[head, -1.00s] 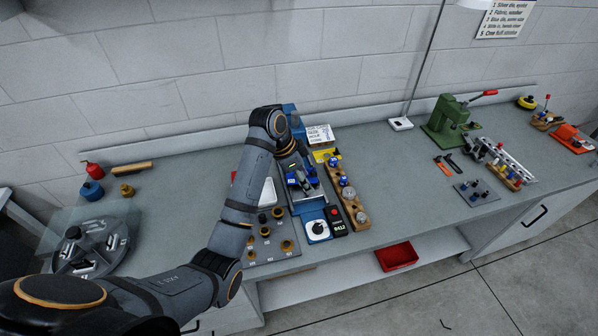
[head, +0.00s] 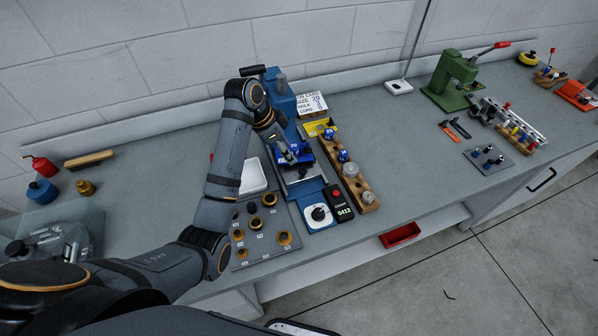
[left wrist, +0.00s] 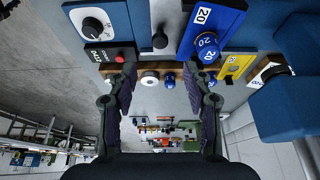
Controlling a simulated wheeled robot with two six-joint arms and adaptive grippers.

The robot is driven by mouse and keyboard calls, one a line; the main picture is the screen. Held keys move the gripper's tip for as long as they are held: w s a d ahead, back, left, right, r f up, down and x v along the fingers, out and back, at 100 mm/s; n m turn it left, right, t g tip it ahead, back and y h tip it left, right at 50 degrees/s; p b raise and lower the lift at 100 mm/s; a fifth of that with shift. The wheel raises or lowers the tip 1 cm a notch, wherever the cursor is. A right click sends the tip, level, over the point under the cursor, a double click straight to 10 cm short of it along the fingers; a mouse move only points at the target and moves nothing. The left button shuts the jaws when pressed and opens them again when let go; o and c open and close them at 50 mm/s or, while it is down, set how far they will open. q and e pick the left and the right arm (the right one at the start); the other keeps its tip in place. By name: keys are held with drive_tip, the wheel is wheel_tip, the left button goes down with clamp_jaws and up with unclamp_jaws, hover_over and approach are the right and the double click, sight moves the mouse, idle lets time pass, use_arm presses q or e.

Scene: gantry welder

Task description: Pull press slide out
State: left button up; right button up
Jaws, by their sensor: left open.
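The blue press (head: 282,95) stands at the back middle of the bench. Its slide area has a blue block marked 20 (head: 292,154) above a grey metal bed (head: 303,182). My left gripper (head: 272,135) is just behind and left of that block, partly hidden by its own arm. In the left wrist view the two fingers (left wrist: 160,78) are spread with nothing between them. A black round knob (left wrist: 160,39) lies beyond the gap, apart from the fingers. The blue block with a blue knob marked 20 (left wrist: 207,45) is right of it. My right gripper is not in view.
A white dial box (head: 319,214) and a black unit reading 0412 (head: 341,206) sit in front of the press. A wooden rack (head: 361,196) stands close on the right, a grey tray with brass rings (head: 266,245) on the left.

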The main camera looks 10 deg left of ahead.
sight(302, 170)
use_arm(q)
drive_tip(key=p+x, duration=0.2)
drive_tip(key=x, duration=0.7)
drive_tip(key=shift+w+d+f, duration=0.1)
drive_tip(key=shift+d+f, duration=0.2)
drive_tip(key=shift+f, duration=0.25)
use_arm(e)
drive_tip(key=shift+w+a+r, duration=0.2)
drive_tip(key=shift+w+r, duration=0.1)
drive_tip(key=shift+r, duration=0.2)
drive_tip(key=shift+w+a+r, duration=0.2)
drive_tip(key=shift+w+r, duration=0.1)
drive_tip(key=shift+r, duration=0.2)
use_arm(q)
drive_tip(key=shift+c, duration=0.4)
drive_tip(key=shift+w, duration=0.1)
clamp_jaws()
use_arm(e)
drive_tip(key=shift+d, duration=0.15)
